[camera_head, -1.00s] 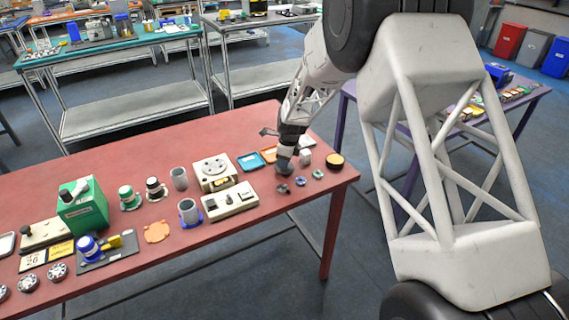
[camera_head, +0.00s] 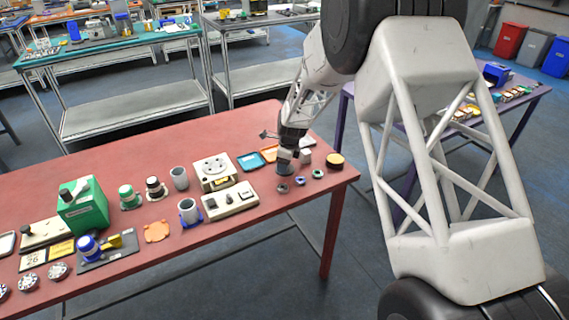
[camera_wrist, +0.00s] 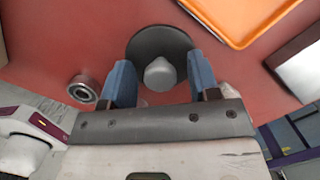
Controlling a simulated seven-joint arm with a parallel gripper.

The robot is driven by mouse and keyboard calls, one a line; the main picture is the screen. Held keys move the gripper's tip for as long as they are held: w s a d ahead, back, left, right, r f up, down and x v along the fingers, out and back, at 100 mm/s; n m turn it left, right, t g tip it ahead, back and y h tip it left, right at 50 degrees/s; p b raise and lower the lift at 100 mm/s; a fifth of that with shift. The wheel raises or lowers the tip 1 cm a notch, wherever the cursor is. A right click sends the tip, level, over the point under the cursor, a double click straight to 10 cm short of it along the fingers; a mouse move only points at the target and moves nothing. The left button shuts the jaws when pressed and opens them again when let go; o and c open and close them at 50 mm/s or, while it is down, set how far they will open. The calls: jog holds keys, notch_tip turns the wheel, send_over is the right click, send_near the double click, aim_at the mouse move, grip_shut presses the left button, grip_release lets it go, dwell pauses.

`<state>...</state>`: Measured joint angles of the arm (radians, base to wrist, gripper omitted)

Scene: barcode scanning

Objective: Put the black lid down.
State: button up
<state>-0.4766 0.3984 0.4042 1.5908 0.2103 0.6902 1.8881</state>
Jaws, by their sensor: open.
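The black lid (camera_wrist: 145,42), a dark round disc with a pale grey knob in its middle, is at the top centre of the wrist view, over the red table. It appears to lie flat on the table. My gripper (camera_wrist: 162,74) is open, its two blue fingers apart on either side of the knob, with gaps beside it. In the head view my gripper (camera_head: 286,160) points down near the table's right end. The lid (camera_head: 284,170) is small and partly hidden below it there.
An orange tray (camera_wrist: 268,43) lies close to the lid's right. A metal ring (camera_wrist: 84,89) lies to its left.

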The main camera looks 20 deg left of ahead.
aim_at(290, 170)
jog(key=shift+r, duration=0.15)
notch_tip(290, 170, up, 12)
jog(key=d, duration=0.1)
jog(key=shift+d, duration=0.4)
dwell(1.0)
jog(key=s+d+r+n+t, duration=0.1)
jog(key=s+d+r+n, duration=0.3)
jog(key=s+d+r, duration=0.65)
jog(key=s+d+r+n, duration=0.4)
jog(key=s+d+r, duration=0.3)
jog(key=d, duration=0.7)
jog(key=s+d+n+h, duration=0.1)
jog(key=s+d+n, duration=0.4)
jog(key=s, duration=1)
jog(key=s+d+n+t+h, duration=0.1)
jog(key=s+d+n, duration=0.3)
jog(key=s+d, duration=0.7)
jog(key=s, duration=0.4)
jog(key=shift+d+r+n+t, duration=0.25)
jog(key=shift+d+n+t, duration=0.05)
jog(key=shift+n, duration=0.1)
